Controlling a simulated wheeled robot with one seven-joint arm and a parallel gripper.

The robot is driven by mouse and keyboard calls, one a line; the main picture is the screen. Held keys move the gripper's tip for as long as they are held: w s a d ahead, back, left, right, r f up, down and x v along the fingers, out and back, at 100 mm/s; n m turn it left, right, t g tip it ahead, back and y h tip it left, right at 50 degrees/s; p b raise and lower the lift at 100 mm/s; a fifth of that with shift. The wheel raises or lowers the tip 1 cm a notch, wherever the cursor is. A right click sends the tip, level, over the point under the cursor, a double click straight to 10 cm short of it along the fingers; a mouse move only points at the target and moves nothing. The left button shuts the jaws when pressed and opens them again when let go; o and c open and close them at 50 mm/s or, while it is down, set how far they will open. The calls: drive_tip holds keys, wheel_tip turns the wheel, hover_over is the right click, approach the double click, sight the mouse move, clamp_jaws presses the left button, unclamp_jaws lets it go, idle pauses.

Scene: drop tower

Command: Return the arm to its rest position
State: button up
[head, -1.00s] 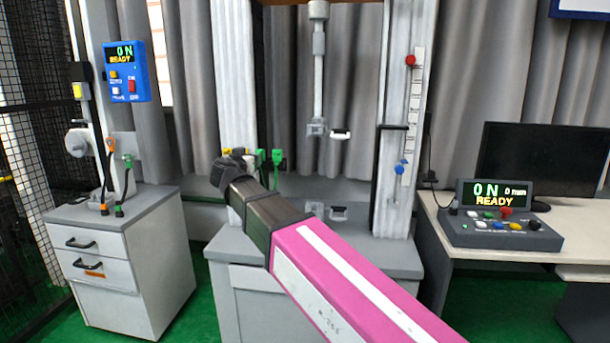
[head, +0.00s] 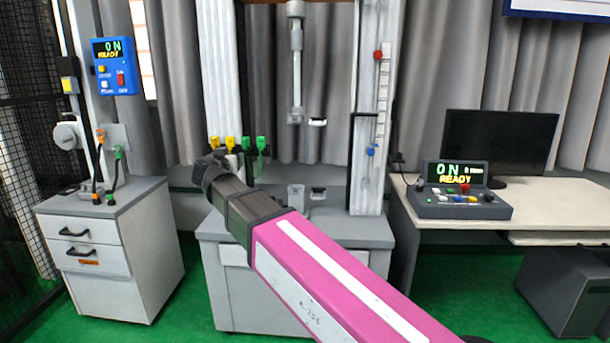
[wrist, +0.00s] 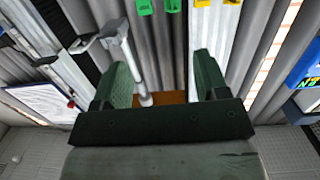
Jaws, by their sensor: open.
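My gripper (wrist: 160,65) shows in the wrist view, with two dark green fingers spread wide apart and nothing between them. In the head view my arm reaches from the lower right up to the middle, ending in a dark joint; I cannot make out the fingers there. The drop tower stands behind the arm, with a white right column (head: 370,110) and a hanging rod (head: 296,70) between the columns. Behind the dark joint, yellow clips (head: 222,142) and green clips (head: 254,144) sit near the left column.
A grey cabinet (head: 100,255) with cables on top stands left, under a blue box (head: 116,66) reading 0 N READY. A desk (head: 545,205) at right bears a control panel (head: 460,190) and a monitor (head: 500,140).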

drive_tip(key=w+d+f+g+h, duration=0.1)
drive_tip(key=d+f+g+h, duration=0.45)
drive_tip(key=d+f, duration=1.9)
drive_tip(key=s+d+f+n+g+y, duration=0.1)
drive_tip(key=s+d+f+g+y, duration=0.6)
drive_tip(key=s+d+f+g, duration=0.4)
drive_tip(key=s+d+f, duration=0.5)
drive_tip(key=d+f, duration=0.3)
drive_tip(key=f, duration=0.1)
drive_tip(key=shift+f+g, duration=0.1)
drive_tip(key=shift+g, duration=0.15)
